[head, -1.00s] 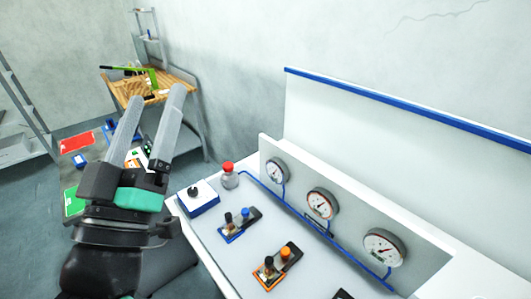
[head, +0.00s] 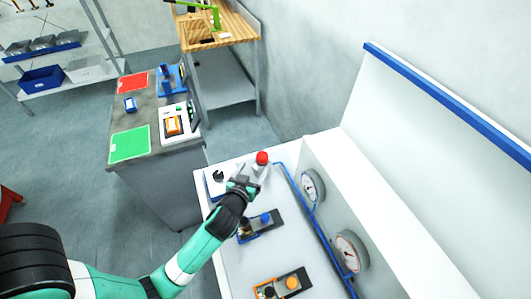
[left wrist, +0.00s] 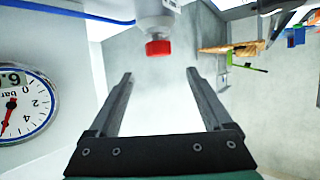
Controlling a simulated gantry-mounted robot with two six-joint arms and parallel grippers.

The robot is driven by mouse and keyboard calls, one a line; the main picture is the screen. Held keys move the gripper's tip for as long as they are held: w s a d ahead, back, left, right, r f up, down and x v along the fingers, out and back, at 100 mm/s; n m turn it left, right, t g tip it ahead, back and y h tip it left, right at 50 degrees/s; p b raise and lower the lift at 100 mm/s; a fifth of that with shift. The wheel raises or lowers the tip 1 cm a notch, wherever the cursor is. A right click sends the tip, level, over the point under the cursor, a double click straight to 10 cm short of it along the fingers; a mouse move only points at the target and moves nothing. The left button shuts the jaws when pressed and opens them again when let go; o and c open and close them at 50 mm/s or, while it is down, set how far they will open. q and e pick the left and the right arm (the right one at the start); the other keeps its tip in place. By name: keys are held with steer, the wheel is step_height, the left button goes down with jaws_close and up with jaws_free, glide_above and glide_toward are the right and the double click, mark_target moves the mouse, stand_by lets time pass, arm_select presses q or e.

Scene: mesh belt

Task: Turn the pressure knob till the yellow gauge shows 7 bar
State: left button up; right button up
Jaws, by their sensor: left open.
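A black knob (head: 218,176) sits on a white box with a blue base at the bench's far left corner. A grey fitting with a red cap (head: 262,158) stands beside it; its red cap (left wrist: 158,47) also shows in the left wrist view. Which is the pressure knob is unclear. My left gripper (head: 250,178) is by both; it shows open and empty in the left wrist view (left wrist: 159,73). Two white-faced gauges, the farther (head: 313,187) and the nearer (head: 352,251), face left. A blue-rimmed gauge (left wrist: 25,104) shows a red needle. I see no yellow gauge.
Blue (head: 265,217) and orange (head: 292,283) switch units lie on the white bench, with a blue pipe (head: 322,240) along its panel. A side table with a green mat (head: 130,145) and red mat (head: 133,82) stands beyond; open floor lies left.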

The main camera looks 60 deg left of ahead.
mark_target(262, 155)
arm_select(q)
steer(key=b+x, duration=0.2)
steer(key=x, duration=0.8)
steer(key=shift+b, duration=0.4)
steer(key=shift+w+a+f, duration=0.15)
steer(key=shift+w+a, duration=0.15)
steer(key=shift+w, duration=0.05)
steer(key=c, duration=1.3)
jaws_close()
